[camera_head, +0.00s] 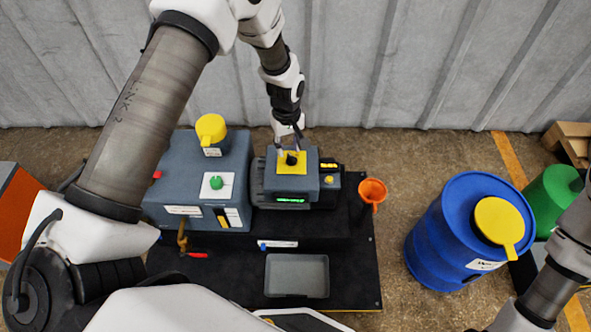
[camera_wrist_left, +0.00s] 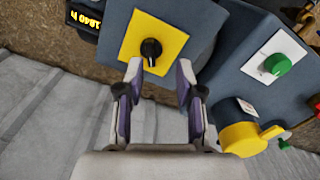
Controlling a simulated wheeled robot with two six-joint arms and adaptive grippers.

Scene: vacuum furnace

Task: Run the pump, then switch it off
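The pump unit (camera_head: 310,200) is a dark grey box with a yellow plate (camera_head: 300,165) on top. A black rotary knob (camera_head: 291,159) sits on that plate; the knob also shows in the left wrist view (camera_wrist_left: 151,49). My left gripper (camera_head: 290,146) is above the plate at the knob. In the left wrist view the left gripper (camera_wrist_left: 160,72) has its two fingers apart with nothing between the tips. The knob lies just beyond the tips, nearer the left finger. I cannot tell if they touch. My right gripper is out of view; only part of that arm shows at the right.
A grey cabinet (camera_head: 165,190) with a green knob (camera_head: 216,182) and yellow cap (camera_head: 211,128) stands left of the pump. An orange funnel (camera_head: 372,190), grey tray (camera_head: 297,259) and blue drum (camera_head: 432,233) are nearby. A corrugated wall (camera_head: 400,65) is behind.

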